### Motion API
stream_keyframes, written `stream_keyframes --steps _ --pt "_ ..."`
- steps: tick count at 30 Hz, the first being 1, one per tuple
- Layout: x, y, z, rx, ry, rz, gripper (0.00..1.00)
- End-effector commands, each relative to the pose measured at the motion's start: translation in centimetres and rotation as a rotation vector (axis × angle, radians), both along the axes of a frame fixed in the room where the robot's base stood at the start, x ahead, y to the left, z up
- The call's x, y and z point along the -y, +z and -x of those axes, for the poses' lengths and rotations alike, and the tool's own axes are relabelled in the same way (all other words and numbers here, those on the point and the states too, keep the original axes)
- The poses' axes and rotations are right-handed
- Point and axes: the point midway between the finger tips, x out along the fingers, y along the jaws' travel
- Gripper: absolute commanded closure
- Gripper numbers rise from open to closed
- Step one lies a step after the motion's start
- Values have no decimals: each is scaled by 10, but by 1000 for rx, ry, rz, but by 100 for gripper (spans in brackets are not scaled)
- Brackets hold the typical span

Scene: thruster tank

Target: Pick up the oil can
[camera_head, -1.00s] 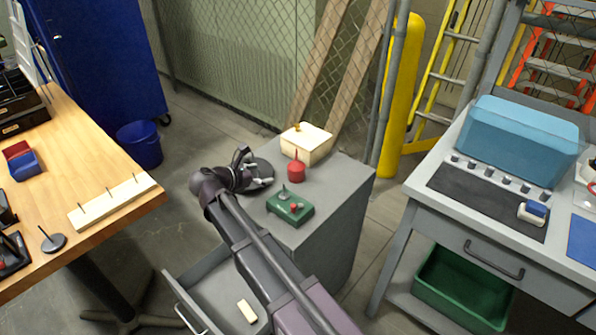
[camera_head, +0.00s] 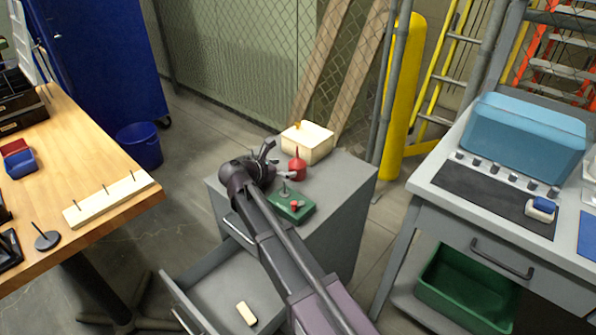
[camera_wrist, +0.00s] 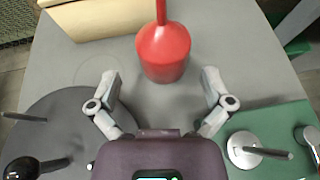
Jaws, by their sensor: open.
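The red oil can (camera_head: 297,169) stands upright on the grey cabinet top, with a thin red spout pointing up. In the wrist view the oil can (camera_wrist: 163,52) is just beyond my gripper (camera_wrist: 160,88), near the middle line between the two fingers. The fingers are spread apart with nothing between their tips. In the head view my gripper (camera_head: 272,162) is just left of the can, low over the cabinet top.
A cream box (camera_head: 308,143) stands behind the can. A green block with metal fittings (camera_head: 290,207) lies in front, right of my gripper in the wrist view. A dark round base (camera_wrist: 60,125) is at left there. The cabinet drawer (camera_head: 215,290) is open.

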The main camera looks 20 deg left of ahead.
Motion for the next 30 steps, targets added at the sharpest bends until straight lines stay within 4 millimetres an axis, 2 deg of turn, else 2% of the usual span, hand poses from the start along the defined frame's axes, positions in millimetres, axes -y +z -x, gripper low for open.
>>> stream_keyframes --steps 11,24,30 --pt "3 -2 -3 0 -1 0 0" --pt "26 -18 -38 0 -2 0 0" --pt "29 -18 -42 0 -2 0 0"
